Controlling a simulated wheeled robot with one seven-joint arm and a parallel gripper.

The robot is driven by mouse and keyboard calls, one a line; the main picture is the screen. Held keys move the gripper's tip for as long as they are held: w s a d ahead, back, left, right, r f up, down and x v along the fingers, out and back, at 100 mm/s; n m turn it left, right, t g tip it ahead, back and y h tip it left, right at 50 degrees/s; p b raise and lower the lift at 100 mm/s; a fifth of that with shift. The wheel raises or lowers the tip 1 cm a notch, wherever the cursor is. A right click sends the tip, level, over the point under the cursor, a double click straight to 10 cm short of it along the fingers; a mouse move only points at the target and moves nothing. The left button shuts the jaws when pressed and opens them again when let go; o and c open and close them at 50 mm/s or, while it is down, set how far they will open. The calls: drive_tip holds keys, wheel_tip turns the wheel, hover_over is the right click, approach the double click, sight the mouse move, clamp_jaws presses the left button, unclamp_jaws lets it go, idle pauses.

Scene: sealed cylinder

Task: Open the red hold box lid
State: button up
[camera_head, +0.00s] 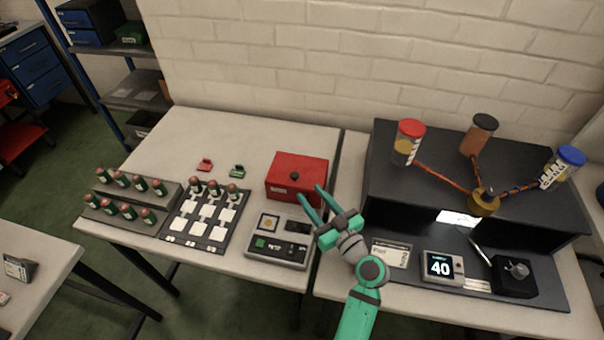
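The red hold box (297,178) stands on the white table near its right back part. Its lid looks shut, and a dark round knob (295,176) shows at its front. My gripper (309,198) is green, with its two fingers spread apart and nothing seen between them. The fingertips are at the box's front right side, close to the knob. I cannot tell whether they touch the box.
A grey device with buttons (278,247) sits just in front of the box. A black station (400,190) with jars stands right.

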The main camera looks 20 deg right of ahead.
sight(297, 177)
drive_tip(key=w, duration=0.3)
drive_tip(key=w+a, duration=0.1)
drive_tip(key=w, duration=0.2)
drive_tip(key=w+a, duration=0.1)
drive_tip(key=w, duration=0.3)
drive_tip(key=shift+c, duration=0.7)
clamp_jaws()
